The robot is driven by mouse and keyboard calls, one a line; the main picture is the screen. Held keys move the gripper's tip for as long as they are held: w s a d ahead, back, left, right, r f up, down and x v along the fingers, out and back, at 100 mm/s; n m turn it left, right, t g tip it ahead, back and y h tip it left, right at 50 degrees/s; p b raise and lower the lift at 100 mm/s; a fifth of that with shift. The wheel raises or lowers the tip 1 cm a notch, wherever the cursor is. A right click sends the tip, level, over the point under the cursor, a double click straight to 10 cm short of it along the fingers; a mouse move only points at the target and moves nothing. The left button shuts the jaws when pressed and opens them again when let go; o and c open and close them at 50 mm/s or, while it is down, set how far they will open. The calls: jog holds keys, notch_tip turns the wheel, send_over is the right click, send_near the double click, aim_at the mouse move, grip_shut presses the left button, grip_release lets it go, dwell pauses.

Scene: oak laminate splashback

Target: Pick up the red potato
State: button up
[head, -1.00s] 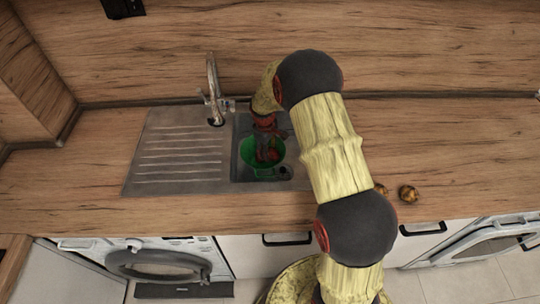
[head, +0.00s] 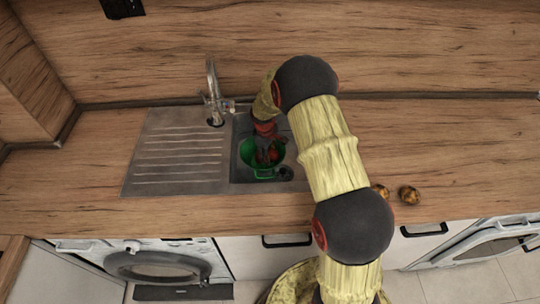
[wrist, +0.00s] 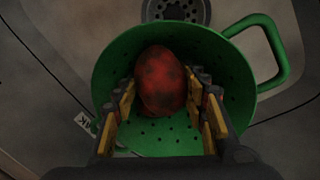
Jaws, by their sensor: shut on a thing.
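The red potato (wrist: 161,82) is dark-mottled and sits between the fingers of my gripper (wrist: 164,102) in the wrist view. My gripper is shut on it, one finger on each side. The potato is inside or just over a green colander (wrist: 125,62); I cannot tell whether it touches the colander's bottom. In the head view my gripper (head: 266,151) reaches down into the green colander (head: 247,166), which is in the sink basin. The potato is mostly hidden there by my gripper.
The sink (head: 180,150) has a ribbed drainboard on the left and a tap (head: 213,95) behind. A drain (wrist: 177,10) shows beside the colander. A brown potato-like item (head: 409,194) lies on the counter at right, with another partly hidden by my arm. The counter (head: 450,150) further right is clear.

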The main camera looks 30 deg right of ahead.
jog(key=shift+c, duration=0.8)
jog(key=shift+r, duration=0.15)
